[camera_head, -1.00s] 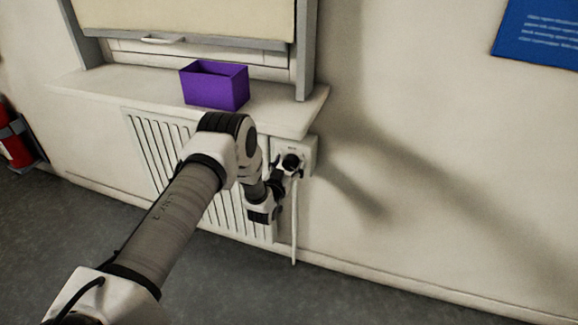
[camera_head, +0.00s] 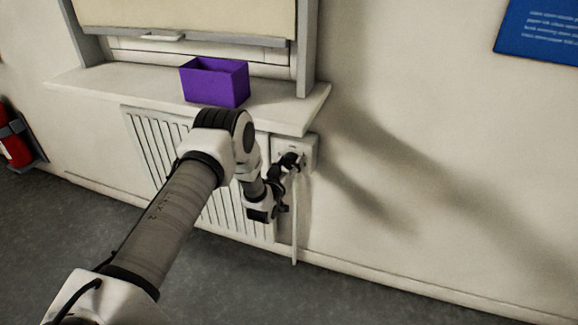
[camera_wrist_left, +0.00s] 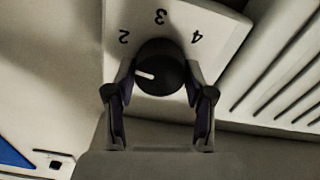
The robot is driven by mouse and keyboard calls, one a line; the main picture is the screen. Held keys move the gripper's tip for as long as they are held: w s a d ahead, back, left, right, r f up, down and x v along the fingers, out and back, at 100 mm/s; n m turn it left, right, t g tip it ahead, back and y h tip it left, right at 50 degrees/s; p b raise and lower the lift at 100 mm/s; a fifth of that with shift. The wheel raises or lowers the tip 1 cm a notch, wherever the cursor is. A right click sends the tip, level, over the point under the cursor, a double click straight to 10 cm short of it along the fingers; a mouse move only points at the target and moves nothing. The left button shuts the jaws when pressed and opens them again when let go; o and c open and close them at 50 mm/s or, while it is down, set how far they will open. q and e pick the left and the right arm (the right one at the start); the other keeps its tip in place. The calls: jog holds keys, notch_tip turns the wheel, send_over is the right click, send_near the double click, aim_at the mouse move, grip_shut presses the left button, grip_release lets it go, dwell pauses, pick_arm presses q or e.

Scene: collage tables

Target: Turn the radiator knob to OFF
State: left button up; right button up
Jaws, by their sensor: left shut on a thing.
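The radiator knob (camera_wrist_left: 160,68) is round and black, on a pale plate (camera_wrist_left: 118,38) marked 2, 3 and 4, which appear turned over in the left wrist view. The knob's white pointer lies toward the left, below the 2; other marks are hidden. My left gripper (camera_wrist_left: 160,88) is shut on the knob, one finger on each side. In the head view, the left gripper (camera_head: 289,163) covers most of the knob in front of the plate (camera_head: 309,150). My right gripper is not in view.
The white ribbed radiator (camera_head: 150,150) is left of the plate, under a sill (camera_head: 110,92) bearing a purple box (camera_head: 215,84). A pale pipe (camera_head: 295,225) runs down to the floor. A red extinguisher (camera_head: 14,148) stands far left.

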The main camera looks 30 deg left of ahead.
pick_arm(q)
jog(key=n+b, duration=0.1)
jog(key=n, duration=0.1)
jog(key=n+b, duration=0.2)
jog(key=n, duration=0.1)
jog(key=shift+a+f+n, duration=0.15)
jog(key=shift+n, duration=0.15)
jog(key=n+b, duration=0.3)
jog(key=n, duration=0.1)
jog(key=shift+f+n, duration=0.1)
jog(key=shift+n, duration=0.2)
jog(key=n+b, duration=0.4)
jog(key=n, duration=0.1)
jog(key=shift+a+f, duration=0.1)
jog(key=shift+n+b, duration=1.45)
jog(key=shift+n, duration=0.65)
jog(key=o, duration=1.1)
